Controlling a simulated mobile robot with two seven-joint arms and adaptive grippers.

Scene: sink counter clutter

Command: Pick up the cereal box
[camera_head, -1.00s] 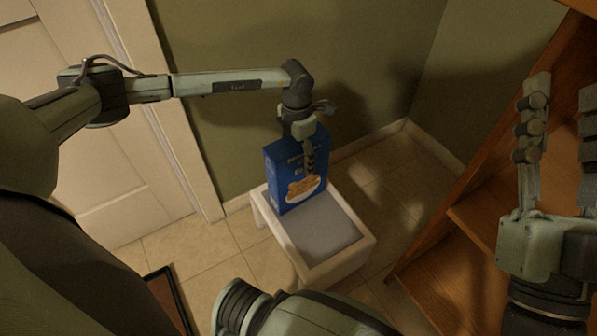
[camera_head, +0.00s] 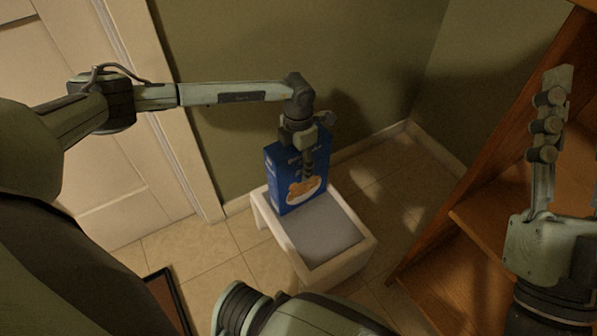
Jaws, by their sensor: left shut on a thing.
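The cereal box (camera_head: 281,178) is dark blue with a food picture low on its front. It stands upright on the back part of a small white stool (camera_head: 291,246) with a grey top. My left gripper (camera_head: 308,168) comes down from above and is shut on the box, with a finger across the upper part of its front face. The finger behind the box is hidden. My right gripper (camera_head: 585,85) is at the right edge, far from the box, with one finger pointing up. Its other finger is out of the picture; a second ago both showed wide apart.
A wooden shelf unit (camera_head: 465,215) stands at the right, close to my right gripper. A green wall (camera_head: 240,50) is behind the box, and a white door (camera_head: 100,150) is at the left. A dark-edged mat (camera_head: 172,300) lies on the tiled floor at the lower left.

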